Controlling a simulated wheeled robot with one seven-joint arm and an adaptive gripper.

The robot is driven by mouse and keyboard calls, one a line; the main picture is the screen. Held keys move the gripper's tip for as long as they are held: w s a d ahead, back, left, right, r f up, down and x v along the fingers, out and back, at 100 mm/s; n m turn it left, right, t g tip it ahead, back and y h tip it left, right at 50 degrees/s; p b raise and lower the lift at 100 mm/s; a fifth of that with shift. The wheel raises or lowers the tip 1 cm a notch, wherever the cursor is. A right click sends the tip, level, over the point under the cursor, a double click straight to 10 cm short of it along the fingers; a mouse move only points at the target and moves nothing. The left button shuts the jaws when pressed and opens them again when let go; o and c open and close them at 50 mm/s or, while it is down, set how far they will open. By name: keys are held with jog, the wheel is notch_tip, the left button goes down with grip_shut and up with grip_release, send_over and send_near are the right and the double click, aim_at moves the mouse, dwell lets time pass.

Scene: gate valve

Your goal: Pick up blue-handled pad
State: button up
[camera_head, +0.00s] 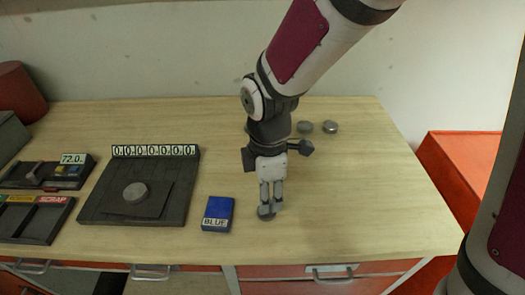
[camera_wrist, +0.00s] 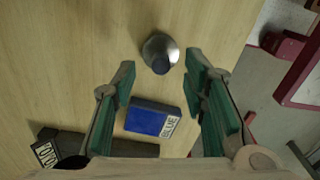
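A small round grey pad with a dark blue knob (camera_wrist: 160,54) stands on the wooden table in the wrist view, near the line between my fingertips. My gripper (camera_wrist: 160,64) is open, with one green-padded finger on each side and nothing held. In the head view my gripper (camera_head: 268,200) points down, and the grey base of the pad (camera_head: 265,214) shows at its fingertips, partly hidden by them. I cannot tell the exact height of the fingertips over the table. A blue box labelled BLUE (camera_head: 217,214) is just left of the gripper; it also shows in the wrist view (camera_wrist: 150,119).
Two grey round pieces (camera_head: 317,127) lie farther back on the table. A dark scale with a round plate and number display (camera_head: 138,190) stands left of the blue box. Dark trays (camera_head: 35,218) are at far left. The table (camera_head: 350,200) is clear to the right.

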aim_at(269, 217)
jog(key=shift+f, duration=1.75)
grip_shut()
jog(key=shift+r, duration=0.2)
